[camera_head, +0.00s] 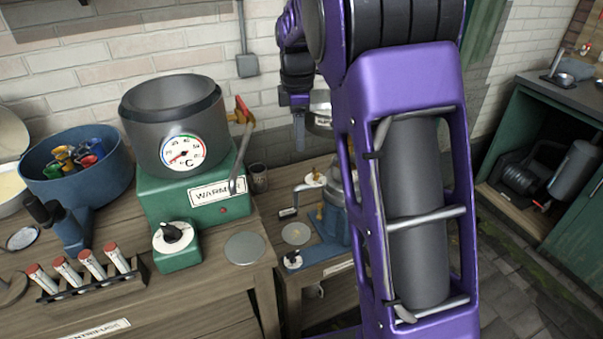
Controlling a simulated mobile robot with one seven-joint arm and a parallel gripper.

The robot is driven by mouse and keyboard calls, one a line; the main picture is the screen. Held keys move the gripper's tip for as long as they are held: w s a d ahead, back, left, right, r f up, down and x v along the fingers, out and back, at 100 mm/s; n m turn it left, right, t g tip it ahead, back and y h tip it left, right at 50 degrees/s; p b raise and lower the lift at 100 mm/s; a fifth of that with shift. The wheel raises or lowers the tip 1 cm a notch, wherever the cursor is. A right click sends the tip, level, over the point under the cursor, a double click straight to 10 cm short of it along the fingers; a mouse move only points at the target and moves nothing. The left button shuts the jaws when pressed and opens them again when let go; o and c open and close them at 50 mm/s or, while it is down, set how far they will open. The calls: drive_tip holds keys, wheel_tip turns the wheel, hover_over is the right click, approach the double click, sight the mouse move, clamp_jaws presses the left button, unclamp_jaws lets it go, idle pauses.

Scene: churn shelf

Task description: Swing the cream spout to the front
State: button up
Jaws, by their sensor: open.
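A cream separator with a blue base (322,258) and a grey metal body (336,222) stands on the lower bench at the middle, partly behind my purple arm. A metal bowl (320,112) shows above it. A short dark-tipped piece (288,212) sticks out to the left of the body, and a pale disc with an orange knob (315,179) sits above it. I cannot tell which part is the cream spout; my arm hides the right side. My gripper (299,132) points down above and left of the separator, open, seen edge-on and apart from it.
A green warmer (190,195) with a grey pot, dial and tap (241,112) stands left. A blue tub (85,180), tube rack (92,285) and centrifuge label share that wooden bench. A small dark cup (258,177) stands beside the warmer. A green cabinet (535,112) stands right.

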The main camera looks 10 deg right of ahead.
drive_tip(key=w+d+f+n, duration=0.1)
drive_tip(key=b, duration=0.3)
approach(301, 186)
drive_tip(key=f, duration=0.6)
drive_tip(key=w+f, duration=0.1)
drive_tip(key=f, duration=0.2)
drive_tip(key=shift+w+d+f, duration=0.1)
drive_tip(key=shift+d, duration=0.1)
drive_tip(key=shift+c, duration=0.2)
clamp_jaws()
idle(0.8)
